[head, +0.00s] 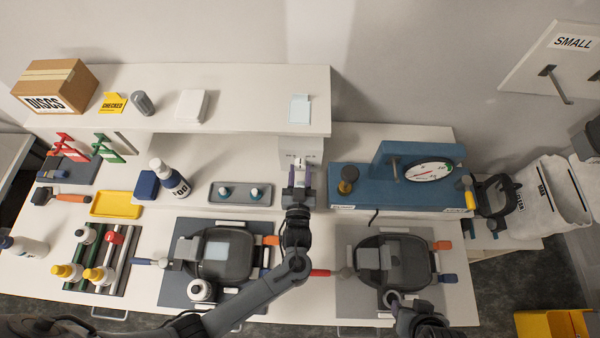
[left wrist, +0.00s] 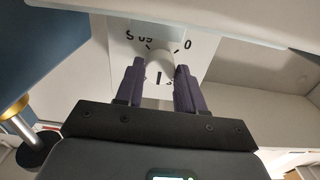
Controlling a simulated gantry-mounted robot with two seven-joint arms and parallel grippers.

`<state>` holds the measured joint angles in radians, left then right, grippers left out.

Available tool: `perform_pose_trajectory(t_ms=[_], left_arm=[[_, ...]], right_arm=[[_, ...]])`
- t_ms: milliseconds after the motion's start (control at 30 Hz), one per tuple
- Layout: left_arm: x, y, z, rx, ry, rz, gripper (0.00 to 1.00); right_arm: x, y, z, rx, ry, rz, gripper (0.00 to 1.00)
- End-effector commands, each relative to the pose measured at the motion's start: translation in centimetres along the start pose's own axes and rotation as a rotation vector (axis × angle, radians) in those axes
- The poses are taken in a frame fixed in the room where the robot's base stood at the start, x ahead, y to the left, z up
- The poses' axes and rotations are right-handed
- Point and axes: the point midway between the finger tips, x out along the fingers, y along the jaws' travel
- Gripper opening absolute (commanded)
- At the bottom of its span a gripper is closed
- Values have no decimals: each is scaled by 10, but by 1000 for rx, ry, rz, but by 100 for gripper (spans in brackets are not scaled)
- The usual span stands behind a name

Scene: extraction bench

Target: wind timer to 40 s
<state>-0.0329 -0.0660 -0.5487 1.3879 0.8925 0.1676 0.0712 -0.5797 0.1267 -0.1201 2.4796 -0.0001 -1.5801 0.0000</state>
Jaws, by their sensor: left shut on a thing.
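The timer (head: 301,149) is a pale box with a dial, standing upright at the back of the bench under the shelf's right part. Its white dial face (left wrist: 205,50) shows upside down in the left wrist view, with a 0 and a 60 S readable. My left gripper (head: 299,178) reaches it from the front. Its purple fingers (left wrist: 160,85) are shut on the white round knob (left wrist: 159,63), one finger on each side. The fingers hide part of the scale, and I cannot read the setting. Part of my right arm shows at the lower right; its fingers are not clear.
A blue gauge stand (head: 350,169) with a black-topped brass post is right of the timer. A grey tray (head: 228,201) with two small items is on the left. The white shelf (head: 250,115) overhangs the timer. Two dark grey machines (head: 228,255) stand in front.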

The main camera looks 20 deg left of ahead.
Motion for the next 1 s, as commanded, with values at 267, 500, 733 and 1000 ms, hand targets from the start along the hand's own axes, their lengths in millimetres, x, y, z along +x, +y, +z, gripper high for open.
perform_pose_trajectory(t_ms=[267,500,733,1000], left_arm=[[0,0,-1,-1,1,0,8],[0,0,-1,-1,1,0,56],[0,0,0,0,1,0,63],[-10,0,1,-1,0,1,63]], right_arm=[[0,-1,0,4,1,-3,48],[0,-2,-1,9,1,-7,48],[0,-2,-1,10,2,-8,48],[2,-2,0,8,1,-7,48]])
